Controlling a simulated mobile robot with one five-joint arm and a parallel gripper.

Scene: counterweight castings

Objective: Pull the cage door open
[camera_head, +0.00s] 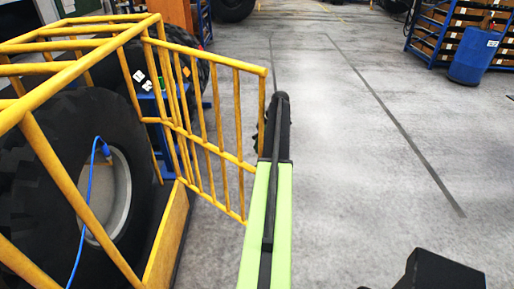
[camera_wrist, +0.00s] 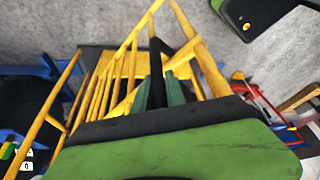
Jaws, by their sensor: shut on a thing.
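The yellow cage (camera_head: 62,82) stands at the left in the head view. Its barred yellow door (camera_head: 226,153) projects to the right from the cage's corner post and stands at an angle to the cage. My gripper (camera_head: 272,135) is at the door's free outer edge, seen from behind; my arm hides its fingertips there. In the wrist view the green fingers of my gripper (camera_wrist: 163,92) are close together among the yellow door bars (camera_wrist: 200,50), shut on the door. Which bar or handle lies between them is not clear.
A large black tyre (camera_head: 65,165) with a blue cable (camera_head: 89,188) stands inside the cage. Grey floor (camera_head: 350,150) right of the door is open. A blue barrel (camera_head: 473,58) and a shelf with boxes (camera_head: 440,32) stand at the far right.

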